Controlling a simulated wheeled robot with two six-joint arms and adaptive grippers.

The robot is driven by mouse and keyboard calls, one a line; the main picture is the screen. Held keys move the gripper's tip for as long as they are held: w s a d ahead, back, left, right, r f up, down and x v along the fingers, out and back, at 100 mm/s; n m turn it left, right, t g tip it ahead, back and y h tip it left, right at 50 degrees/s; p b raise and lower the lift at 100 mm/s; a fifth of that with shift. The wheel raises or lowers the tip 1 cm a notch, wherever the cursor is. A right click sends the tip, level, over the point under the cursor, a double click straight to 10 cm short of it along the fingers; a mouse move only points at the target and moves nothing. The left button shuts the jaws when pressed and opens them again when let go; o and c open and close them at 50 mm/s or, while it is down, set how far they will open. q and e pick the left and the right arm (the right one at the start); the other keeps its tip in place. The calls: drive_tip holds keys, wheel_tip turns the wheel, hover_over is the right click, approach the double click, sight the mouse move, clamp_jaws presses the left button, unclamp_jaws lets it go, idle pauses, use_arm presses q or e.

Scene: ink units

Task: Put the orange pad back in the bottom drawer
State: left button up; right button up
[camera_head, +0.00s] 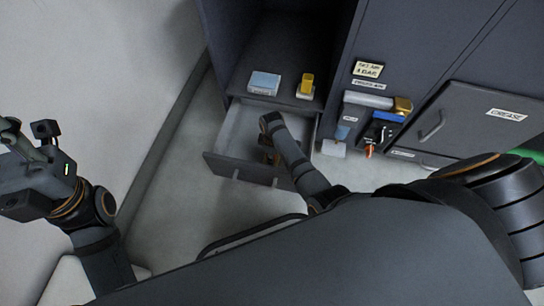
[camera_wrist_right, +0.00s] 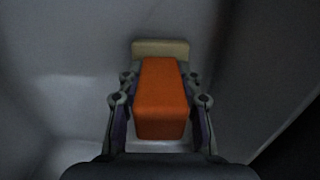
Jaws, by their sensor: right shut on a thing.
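The orange pad (camera_wrist_right: 161,100) is a block between the two fingers of my right gripper (camera_wrist_right: 160,102) in the right wrist view. The gripper is shut on it. A pale beige block (camera_wrist_right: 160,47) shows at the pad's far end; I cannot tell whether it is part of the pad. In the head view my right arm reaches down into the open bottom drawer (camera_head: 222,168), and the arm hides the pad and most of the gripper (camera_head: 270,157). My left gripper (camera_head: 35,172) is at the far left, away from the cabinet; its fingers are unclear.
On the shelf above the drawer are a light blue box (camera_head: 264,83) and a yellow block (camera_head: 307,82) on a pale base. To the right are a panel with a bronze-ended roller (camera_head: 375,101) and a grey door (camera_head: 470,125). Floor left of the drawer is clear.

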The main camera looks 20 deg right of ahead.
drive_tip(key=shift+f, duration=0.15)
drive_tip(key=o, duration=1.1)
